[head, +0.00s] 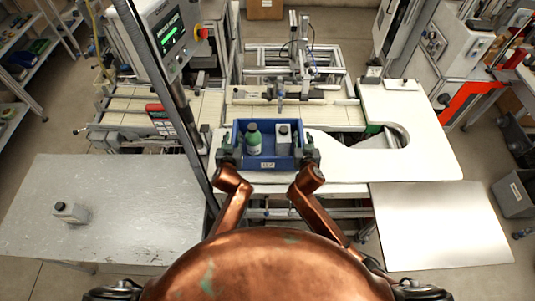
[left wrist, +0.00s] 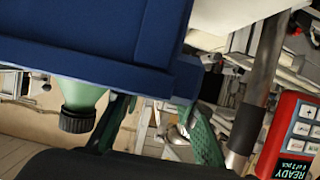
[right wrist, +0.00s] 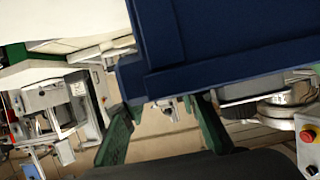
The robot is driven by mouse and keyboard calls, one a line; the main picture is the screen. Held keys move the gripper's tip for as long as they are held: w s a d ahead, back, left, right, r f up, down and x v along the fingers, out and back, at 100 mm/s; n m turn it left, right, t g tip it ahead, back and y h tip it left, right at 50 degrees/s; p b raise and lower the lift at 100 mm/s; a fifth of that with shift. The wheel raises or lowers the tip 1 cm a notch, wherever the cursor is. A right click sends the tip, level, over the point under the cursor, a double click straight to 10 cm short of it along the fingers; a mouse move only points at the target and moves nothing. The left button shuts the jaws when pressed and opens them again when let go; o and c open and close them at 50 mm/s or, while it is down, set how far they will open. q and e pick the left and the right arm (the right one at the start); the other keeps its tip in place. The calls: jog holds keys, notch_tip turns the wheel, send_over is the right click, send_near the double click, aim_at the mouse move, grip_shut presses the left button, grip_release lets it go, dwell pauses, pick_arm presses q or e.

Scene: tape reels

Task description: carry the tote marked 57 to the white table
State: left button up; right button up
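A blue tote (head: 285,166) with a small white label on its front wall is straight ahead in the head view; the label is too small to read surely. It holds a green bottle (head: 254,139) and a grey, dark-capped container (head: 283,138). It is at the front left part of a white worktop (head: 425,150); I cannot tell whether it rests there. My left gripper (head: 228,156) is at its left end and my right gripper (head: 309,155) at its right end. In the wrist views, the green fingers are spread apart close against the tote's rim, tips partly hidden.
A grey table (head: 120,215) at left bears a bottle (head: 70,212). A bare steel table (head: 440,225) is at right. Machinery (head: 290,65) stands behind. The white worktop's right part is mostly clear.

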pick_arm(q)
jog(key=shift+w, duration=0.1)
pick_arm(e)
jog(key=shift+w, duration=0.1)
jog(key=shift+s, duration=0.2)
pick_arm(q)
jog(key=v, duration=1.2)
pick_arm(e)
jog(key=v, duration=1.1)
jog(key=shift+s+r, duration=0.15)
jog(key=shift+s, duration=0.25)
pick_arm(q)
jog(key=shift+f, duration=0.1)
pick_arm(e)
jog(key=shift+a, duration=0.1)
